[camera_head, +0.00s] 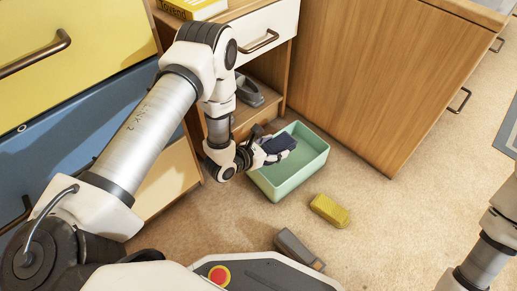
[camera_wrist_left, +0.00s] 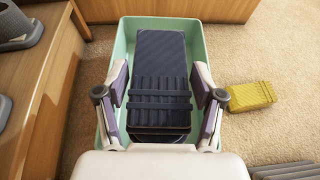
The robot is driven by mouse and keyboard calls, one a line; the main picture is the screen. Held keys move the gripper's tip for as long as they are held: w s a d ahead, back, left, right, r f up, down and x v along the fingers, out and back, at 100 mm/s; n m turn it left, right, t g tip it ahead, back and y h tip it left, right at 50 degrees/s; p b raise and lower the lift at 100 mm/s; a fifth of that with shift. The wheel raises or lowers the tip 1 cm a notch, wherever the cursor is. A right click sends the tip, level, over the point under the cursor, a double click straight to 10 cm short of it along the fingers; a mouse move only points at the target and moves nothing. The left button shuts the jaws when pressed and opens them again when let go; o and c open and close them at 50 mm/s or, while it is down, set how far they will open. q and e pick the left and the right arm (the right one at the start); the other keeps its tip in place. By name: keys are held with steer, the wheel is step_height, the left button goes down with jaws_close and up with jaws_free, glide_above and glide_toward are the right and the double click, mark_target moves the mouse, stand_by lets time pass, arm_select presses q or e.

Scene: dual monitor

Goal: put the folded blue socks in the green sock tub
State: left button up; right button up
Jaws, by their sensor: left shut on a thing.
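The folded blue socks (camera_head: 279,143) are a dark navy ribbed bundle. My left gripper (camera_head: 270,151) is shut on them and holds them over the left part of the green sock tub (camera_head: 318,167). In the left wrist view the socks (camera_wrist_left: 160,82) lie between the two fingers of the left gripper (camera_wrist_left: 160,98), with the tub (camera_wrist_left: 126,50) behind and around them. I cannot tell how far the socks are above the tub floor. The part of the tub floor that shows in the head view is bare. My right gripper is out of view; only part of that arm shows at the right edge.
A yellow folded bundle (camera_head: 330,210) lies on the carpet in front of the tub. A grey bundle (camera_head: 298,250) lies nearer my base. A wooden cabinet (camera_head: 375,80) stands behind the tub. An open-fronted bedside unit with grey slippers (camera_head: 249,91) is at the back left.

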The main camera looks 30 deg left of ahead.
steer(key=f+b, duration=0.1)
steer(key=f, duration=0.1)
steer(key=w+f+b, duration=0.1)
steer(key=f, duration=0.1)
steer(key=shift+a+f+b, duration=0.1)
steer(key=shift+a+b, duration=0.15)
steer(key=shift+b, duration=0.05)
arm_select(q)
step_height(320, 180, down, 4)
steer(key=shift+r, duration=0.25)
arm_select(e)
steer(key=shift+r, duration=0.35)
arm_select(q)
steer(key=shift+f, duration=0.5)
steer(key=o, duration=1.1)
